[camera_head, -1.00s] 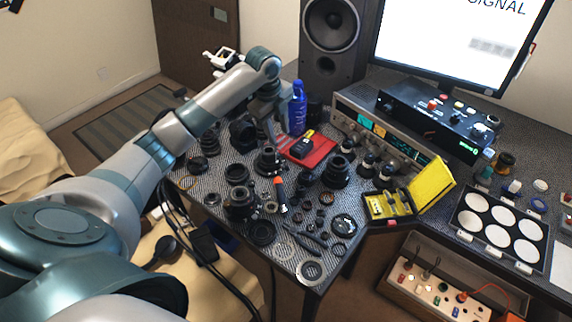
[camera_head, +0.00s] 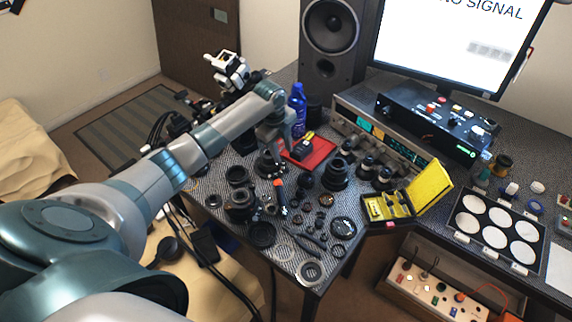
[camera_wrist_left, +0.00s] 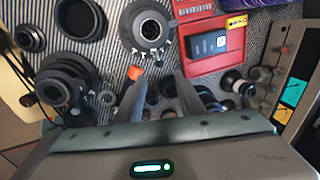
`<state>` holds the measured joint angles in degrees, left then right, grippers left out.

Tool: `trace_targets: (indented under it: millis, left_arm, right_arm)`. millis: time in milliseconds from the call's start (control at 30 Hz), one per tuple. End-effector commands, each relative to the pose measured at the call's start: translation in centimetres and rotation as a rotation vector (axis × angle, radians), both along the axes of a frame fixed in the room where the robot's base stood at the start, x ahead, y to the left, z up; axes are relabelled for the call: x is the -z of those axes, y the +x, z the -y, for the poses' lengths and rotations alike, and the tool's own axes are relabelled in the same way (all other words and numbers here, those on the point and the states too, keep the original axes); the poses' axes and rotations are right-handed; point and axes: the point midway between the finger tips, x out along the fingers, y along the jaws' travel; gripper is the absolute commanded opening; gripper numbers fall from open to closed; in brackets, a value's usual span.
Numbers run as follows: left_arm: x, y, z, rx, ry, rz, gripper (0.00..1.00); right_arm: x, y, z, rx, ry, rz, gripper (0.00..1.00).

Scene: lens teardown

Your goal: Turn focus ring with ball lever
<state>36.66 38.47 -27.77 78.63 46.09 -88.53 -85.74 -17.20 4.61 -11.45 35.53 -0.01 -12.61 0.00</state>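A black lens (camera_head: 268,164) stands upright on the patterned desk, just left of the red tray. In the left wrist view the lens (camera_wrist_left: 147,27) shows from above, with a pale ring, a dark bore and small pins along its near edge. I cannot tell which part is the ball lever. My left gripper (camera_head: 274,146) is above and close to the lens in the head view. In the wrist view its two fingers (camera_wrist_left: 160,82) are apart with nothing between them, and the lens lies beyond the tips. Contact is not visible. My right gripper is not in view.
An orange-handled tool (camera_head: 280,190) and several lens parts crowd the desk nearby. A blue bottle (camera_head: 298,108), a receiver (camera_head: 358,128) and a yellow case (camera_head: 432,184) stand around.

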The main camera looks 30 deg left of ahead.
Motion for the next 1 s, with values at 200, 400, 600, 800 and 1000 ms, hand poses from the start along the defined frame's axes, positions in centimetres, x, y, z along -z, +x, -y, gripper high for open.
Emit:
trace_targets:
  millis: [200,400,600,800,1000]
  left_arm:
    - [3.9,0.6,0.2,-0.001,0.000,-0.004,0.35]
    - [6.8,1.3,0.3,-0.002,-0.001,-0.002,0.35]
    - [8.5,1.6,0.3,-0.001,0.000,0.000,0.35]
    - [9.0,1.7,0.3,0.001,0.001,0.000,0.35]
    - [9.0,1.7,0.3,0.001,0.001,0.000,0.35]
  right_arm:
    - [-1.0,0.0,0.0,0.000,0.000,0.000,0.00]
    - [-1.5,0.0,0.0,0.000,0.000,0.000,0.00]
    - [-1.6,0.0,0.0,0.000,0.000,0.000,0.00]
    - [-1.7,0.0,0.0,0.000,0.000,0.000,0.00]
    - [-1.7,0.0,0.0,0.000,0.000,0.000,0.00]
